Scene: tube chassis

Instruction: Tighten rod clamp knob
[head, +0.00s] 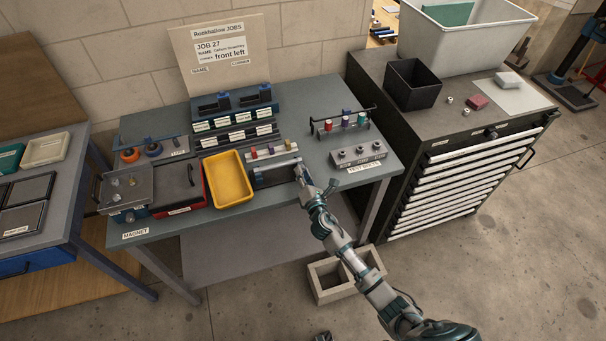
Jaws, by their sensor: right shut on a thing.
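The chassis (272,177), a low grey-blue frame with pale rails and several small coloured pieces on top, sits near the front edge of the grey-green table, right of the yellow tray. My right gripper (303,174) is at the right end of this frame, shut on a small part there that looks to be the rod clamp knob. The fingers hide the knob, so its shape and how far it is turned cannot be seen.
A yellow tray (227,180) stands just left of the chassis. A labelled grey block (358,154) and a rack with coloured pieces (341,124) stand to the right. A drawer cabinet (468,150) adjoins the table's right side.

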